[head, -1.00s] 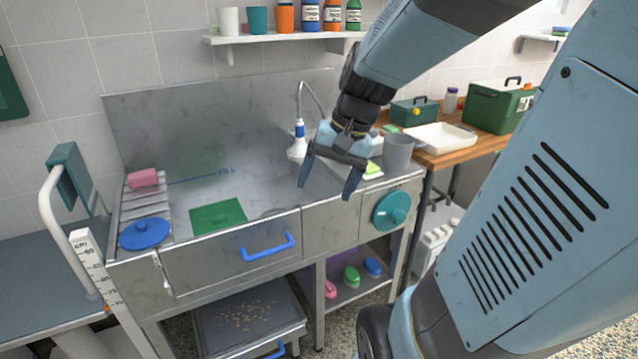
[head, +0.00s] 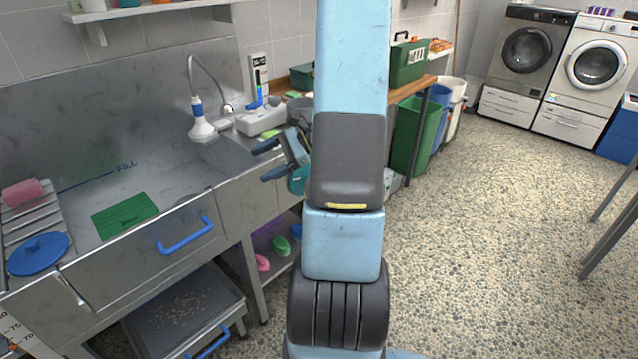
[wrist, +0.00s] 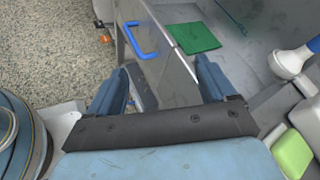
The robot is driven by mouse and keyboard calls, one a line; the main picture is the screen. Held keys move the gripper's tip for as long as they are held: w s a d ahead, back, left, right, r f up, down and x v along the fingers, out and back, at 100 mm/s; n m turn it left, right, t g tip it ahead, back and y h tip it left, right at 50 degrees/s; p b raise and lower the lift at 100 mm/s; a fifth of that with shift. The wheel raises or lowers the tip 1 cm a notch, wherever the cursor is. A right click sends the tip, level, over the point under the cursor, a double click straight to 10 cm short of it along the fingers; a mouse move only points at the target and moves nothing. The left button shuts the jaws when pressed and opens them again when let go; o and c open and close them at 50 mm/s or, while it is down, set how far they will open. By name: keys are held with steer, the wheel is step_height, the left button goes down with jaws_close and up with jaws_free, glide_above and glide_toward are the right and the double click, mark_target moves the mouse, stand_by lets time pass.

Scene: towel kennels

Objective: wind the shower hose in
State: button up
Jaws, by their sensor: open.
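The shower head (head: 203,128), white with a blue band, rests at the back right of the steel sink. Its thin grey hose (head: 208,66) arches up behind it. The shower head also shows at the right of the wrist view (wrist: 290,62). A teal round wheel (head: 297,182) on the right front of the sink unit is mostly hidden behind my gripper and arm. My gripper (head: 267,160) is open and empty, fingers pointing left in the head view, near the sink's right front edge. In the wrist view, its fingers (wrist: 160,64) are apart, with the drawer front between and beyond them.
The drawer's blue handle (head: 185,236) juts out left of my gripper. A green mat (head: 124,214) lies in the sink. A white device (head: 261,118) stands on the counter's right end. Bins (head: 421,128) stand further right. The floor at right is open.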

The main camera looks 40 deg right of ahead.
steer(key=s+d+f+m+t+h, duration=0.3)
steer(key=d+f+m+t+h, duration=0.3)
steer(key=d+f+m, duration=0.45)
steer(key=s+d+f+m+t+h, duration=0.5)
steer(key=d+f+m, duration=0.3)
steer(key=d+f, duration=0.5)
steer(key=w, duration=1.4)
steer(key=shift+w+d+r+t, duration=0.3)
steer(key=shift+w+d, duration=0.05)
steer(key=shift+w, duration=0.05)
steer(key=shift+c, duration=0.5)
